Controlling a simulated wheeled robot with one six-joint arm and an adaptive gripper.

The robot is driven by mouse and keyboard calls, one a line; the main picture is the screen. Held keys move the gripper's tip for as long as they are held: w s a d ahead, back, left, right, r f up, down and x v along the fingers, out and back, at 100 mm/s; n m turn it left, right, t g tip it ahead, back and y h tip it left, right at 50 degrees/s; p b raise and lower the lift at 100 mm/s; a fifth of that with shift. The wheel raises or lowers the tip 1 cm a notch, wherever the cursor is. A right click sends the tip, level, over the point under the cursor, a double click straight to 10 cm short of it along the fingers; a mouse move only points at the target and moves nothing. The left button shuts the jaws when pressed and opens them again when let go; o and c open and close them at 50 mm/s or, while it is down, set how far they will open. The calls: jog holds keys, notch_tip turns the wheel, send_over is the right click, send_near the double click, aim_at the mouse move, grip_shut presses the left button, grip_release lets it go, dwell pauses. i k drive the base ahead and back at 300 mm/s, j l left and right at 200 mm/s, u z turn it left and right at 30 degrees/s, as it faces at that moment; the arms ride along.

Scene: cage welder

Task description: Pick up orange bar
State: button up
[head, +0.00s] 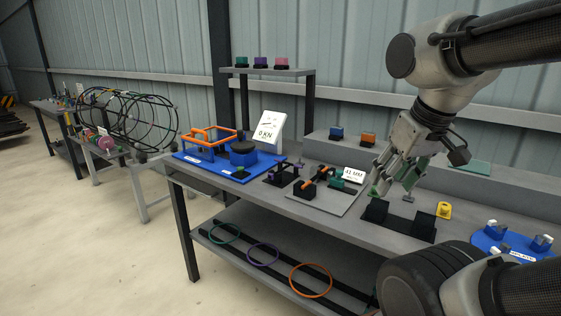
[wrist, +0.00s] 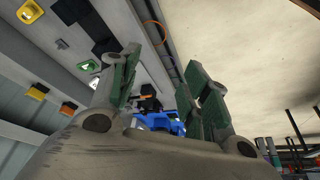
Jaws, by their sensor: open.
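My gripper (head: 392,182) is open and empty, with green-faced fingers. It hangs above the bench, right of the bar and apart from it. The spread fingers also show in the wrist view (wrist: 162,80).
A blue tray with an orange frame (head: 212,134) and a 0 KN display (head: 268,131) stand left. A black holder (head: 396,220) and yellow piece (head: 444,210) are below my gripper. A blue round fixture (head: 500,241) is right. An orange ring (head: 311,281) lies on the lower shelf.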

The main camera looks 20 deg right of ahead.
aim_at(313, 179)
jog(key=i+j+z, duration=0.15)
jog(key=z, duration=0.7)
jog(key=i+j+z, duration=0.25)
jog(key=j+z, duration=0.25)
jog(key=j, duration=0.2)
jog(key=j+z, duration=0.25)
jog(key=j, duration=0.15)
jog(key=i+j, duration=0.1)
jog(key=j, duration=0.65)
jog(key=i+j+z, duration=0.15)
jog(key=j, duration=0.55)
jog(key=k, duration=0.2)
